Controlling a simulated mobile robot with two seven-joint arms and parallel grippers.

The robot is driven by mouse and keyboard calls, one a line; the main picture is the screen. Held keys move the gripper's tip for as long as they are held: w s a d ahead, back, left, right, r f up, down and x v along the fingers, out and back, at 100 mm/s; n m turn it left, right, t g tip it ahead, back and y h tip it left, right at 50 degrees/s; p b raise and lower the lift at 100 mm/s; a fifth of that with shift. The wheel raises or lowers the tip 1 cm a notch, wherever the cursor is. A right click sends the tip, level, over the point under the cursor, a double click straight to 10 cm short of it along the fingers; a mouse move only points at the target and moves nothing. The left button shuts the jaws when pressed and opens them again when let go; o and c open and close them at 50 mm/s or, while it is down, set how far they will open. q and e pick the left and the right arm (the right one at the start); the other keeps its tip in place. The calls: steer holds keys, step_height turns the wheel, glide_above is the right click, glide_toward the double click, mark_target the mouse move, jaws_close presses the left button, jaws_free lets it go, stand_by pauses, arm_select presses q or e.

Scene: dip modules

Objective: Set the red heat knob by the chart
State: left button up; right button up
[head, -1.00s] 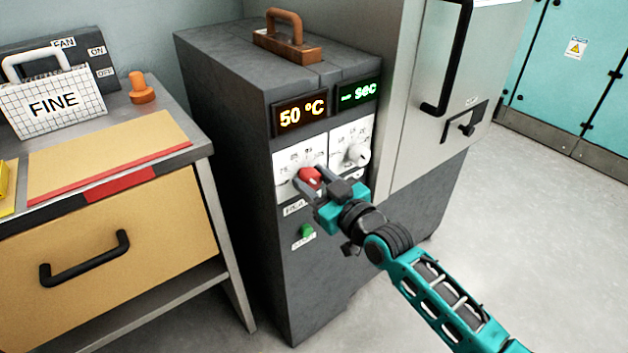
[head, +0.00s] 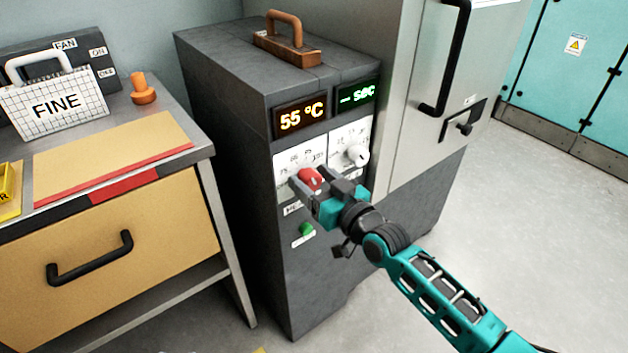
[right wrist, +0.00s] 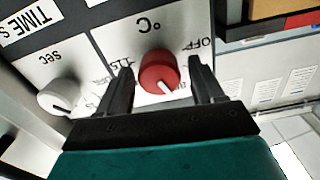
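The red heat knob (head: 310,179) is on the white dial panel on the front of the dark grey unit (head: 230,150). The amber display (head: 301,117) above it reads 55 °C. My right gripper (head: 322,181) is at the knob, one finger on each side. In the right wrist view the red knob (right wrist: 159,72) sits between the fingers (right wrist: 161,75) with a gap on both sides, so the gripper looks open around it. The knob's white pointer mark faces the lower right there. My left gripper is not in view. I cannot make out a chart for certain.
A white time knob (head: 357,155) is just right of the red one, under a green "sec" display (head: 357,94). A green button (head: 306,229) is below. A bench (head: 180,130) with a FINE basket (head: 58,102) stands left; a steel cabinet (head: 425,130) stands right.

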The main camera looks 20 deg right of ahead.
steer(key=shift+f, duration=0.1)
arm_select(q)
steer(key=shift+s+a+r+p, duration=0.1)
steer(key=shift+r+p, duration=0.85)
steer(key=shift+p, duration=0.05)
arm_select(e)
steer(key=v, duration=1.3)
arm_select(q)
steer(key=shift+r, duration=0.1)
arm_select(e)
steer(key=shift+a, duration=0.1)
arm_select(q)
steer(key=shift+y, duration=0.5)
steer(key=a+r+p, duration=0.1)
steer(key=p, duration=0.1)
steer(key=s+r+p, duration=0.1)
steer(key=p, duration=0.2)
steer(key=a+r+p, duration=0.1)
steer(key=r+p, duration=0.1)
steer(key=p, duration=0.1)
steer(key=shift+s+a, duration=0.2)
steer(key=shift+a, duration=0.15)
arm_select(e)
steer(key=s+a+f+g+h, duration=0.2)
steer(key=s+f+g+h, duration=0.2)
steer(key=s, duration=0.7)
step_height(320, 180, down, 3)
steer(key=shift+s+a+f+g, duration=0.1)
steer(key=shift+s+a+g, duration=0.2)
steer(key=shift+g, duration=0.8)
